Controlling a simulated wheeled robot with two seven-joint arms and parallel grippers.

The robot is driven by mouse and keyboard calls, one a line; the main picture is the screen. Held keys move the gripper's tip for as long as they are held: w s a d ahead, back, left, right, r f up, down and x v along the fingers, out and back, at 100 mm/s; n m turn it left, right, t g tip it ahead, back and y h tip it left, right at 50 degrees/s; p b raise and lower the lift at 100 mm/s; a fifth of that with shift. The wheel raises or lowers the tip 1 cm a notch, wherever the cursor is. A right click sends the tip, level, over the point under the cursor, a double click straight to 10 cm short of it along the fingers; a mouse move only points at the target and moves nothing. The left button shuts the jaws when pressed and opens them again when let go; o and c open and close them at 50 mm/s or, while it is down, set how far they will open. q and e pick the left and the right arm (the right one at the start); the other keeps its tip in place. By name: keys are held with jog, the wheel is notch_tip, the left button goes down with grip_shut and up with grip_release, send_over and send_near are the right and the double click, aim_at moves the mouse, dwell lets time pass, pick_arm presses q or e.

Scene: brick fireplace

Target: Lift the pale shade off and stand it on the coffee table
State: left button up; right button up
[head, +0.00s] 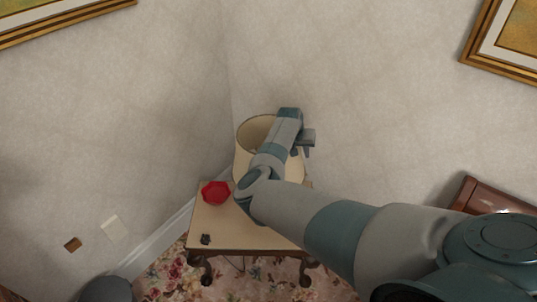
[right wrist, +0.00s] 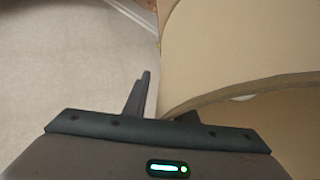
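The pale shade (head: 243,165) is on the small side table at the wall corner, its round opening facing up; it looks upright. My right arm covers much of it, and its support is hidden. My right gripper (head: 305,151) is at the shade's right upper edge. In the right wrist view the shade (right wrist: 240,45) fills the upper right. There, one finger of my right gripper (right wrist: 165,105) stands outside the shade with a gap; the other is mostly hidden behind the shade's rim. The fingers are apart. My left gripper is out of view. I cannot identify the coffee table.
The side table (head: 215,230) also holds a red dish (head: 215,193) and a small dark object (head: 206,239). Walls stand close behind and left. A brown wooden piece of furniture (head: 480,196) is at the right. Flowered carpet (head: 170,277) shows below.

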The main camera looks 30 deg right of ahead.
grip_shut()
jog(key=shift+r, duration=0.1)
notch_tip(320, 180, up, 8)
jog(key=b, duration=0.2)
jog(key=shift+r+b, duration=0.2)
jog(key=shift+b, duration=0.2)
jog(key=shift+r, duration=0.7)
